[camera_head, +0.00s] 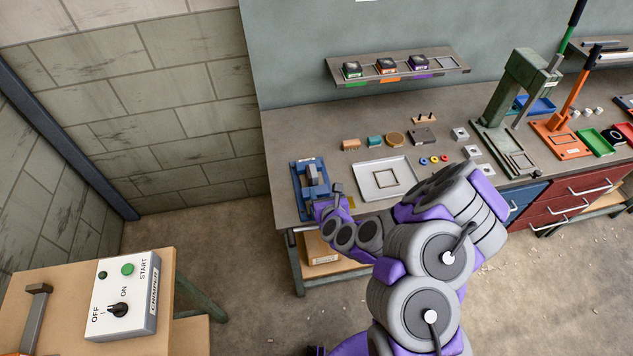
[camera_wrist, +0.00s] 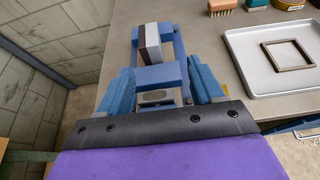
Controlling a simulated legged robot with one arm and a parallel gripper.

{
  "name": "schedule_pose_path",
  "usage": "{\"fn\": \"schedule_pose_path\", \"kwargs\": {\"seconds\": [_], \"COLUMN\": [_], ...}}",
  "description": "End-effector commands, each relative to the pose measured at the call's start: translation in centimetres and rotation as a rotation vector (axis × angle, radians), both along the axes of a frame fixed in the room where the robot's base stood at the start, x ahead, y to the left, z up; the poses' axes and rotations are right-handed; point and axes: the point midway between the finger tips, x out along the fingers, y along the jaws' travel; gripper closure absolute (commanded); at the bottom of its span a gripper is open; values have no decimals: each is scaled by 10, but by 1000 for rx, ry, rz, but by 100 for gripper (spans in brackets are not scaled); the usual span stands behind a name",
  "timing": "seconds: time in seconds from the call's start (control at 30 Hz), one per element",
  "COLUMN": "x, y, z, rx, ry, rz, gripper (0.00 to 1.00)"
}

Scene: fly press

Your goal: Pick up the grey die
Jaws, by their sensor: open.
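A blue fixture (camera_head: 322,190) stands at the bench's front left corner; it also shows in the wrist view (camera_wrist: 158,75). An upright block, light grey with a dark side, which may be the grey die (camera_wrist: 151,42), sits in it; it also shows in the head view (camera_head: 313,172). I cannot tell whether the block is clamped. My gripper (camera_head: 326,203) is at the fixture's near end. In the wrist view my gripper (camera_wrist: 162,82) has its blue fingers apart, with the block beyond them. A lower grey part with an oval mark shows between the fingers, partly hidden.
A pale tray (camera_head: 368,190) with a square frame (camera_head: 378,178) lies right of the fixture. A brush (camera_head: 351,144), a dark grey block (camera_head: 422,136) and small metal plates lie behind it and to its right. A green press (camera_head: 515,105) stands farther right. A shelf (camera_head: 395,65) hangs above.

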Motion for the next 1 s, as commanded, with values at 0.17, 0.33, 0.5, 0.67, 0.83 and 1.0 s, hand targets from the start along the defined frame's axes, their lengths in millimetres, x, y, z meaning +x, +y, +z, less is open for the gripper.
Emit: {"fn": "schedule_pose_path", "kwargs": {"seconds": [0.17, 0.33, 0.5, 0.67, 0.83, 1.0], "x": [9, 16, 23, 27, 40, 48], "y": [8, 3, -2, 4, 15, 18], "z": [-8, -10, -12, -14, -18, -20], "rx": [-1, 1, 8, 9, -1, -1], "ry": [-3, -4, -5, -3, 0, -1], "rz": [1, 2, -1, 2, 5, 3], "gripper": [34, 34, 34, 34, 34, 34]}}
